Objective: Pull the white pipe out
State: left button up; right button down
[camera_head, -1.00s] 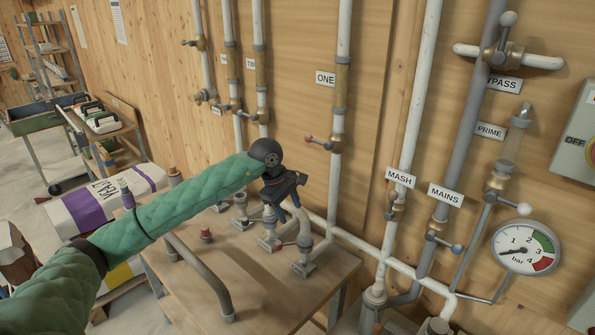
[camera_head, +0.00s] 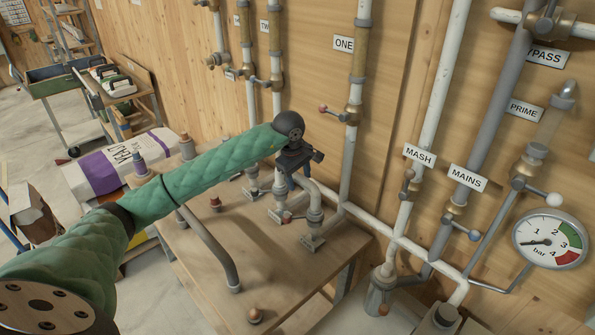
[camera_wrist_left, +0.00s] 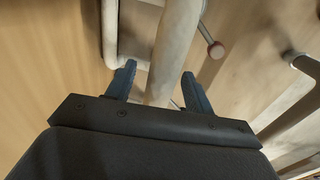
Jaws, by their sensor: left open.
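A short, bent white pipe (camera_head: 323,189) rises from a clamped fitting (camera_head: 314,217) on the wooden bench and curves toward the wall pipework. My left gripper (camera_head: 290,184) is above the bench at the pipe's upper end, its blue fingers pointing down. In the left wrist view a white pipe (camera_wrist_left: 176,45) runs between the two open fingers (camera_wrist_left: 158,86), with visible space on either side. The gripper body hides part of the pipe, and I cannot tell whether either finger touches it. My right gripper is not in view.
A bent grey rail (camera_head: 211,249) stands on the bench (camera_head: 258,262) in front of the arm. A valve with a red-tipped handle (camera_head: 338,114) sits on the pipe labelled ONE. A pressure gauge (camera_head: 550,240) is at the right. The bench's front middle is mostly clear.

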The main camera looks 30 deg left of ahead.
pick_arm(q)
jog(key=shift+f, duration=0.2)
jog(key=c, duration=1.1)
jog(key=shift+r, duration=0.1)
jog(key=shift+c, duration=0.2)
jog(key=shift+r, duration=3.45)
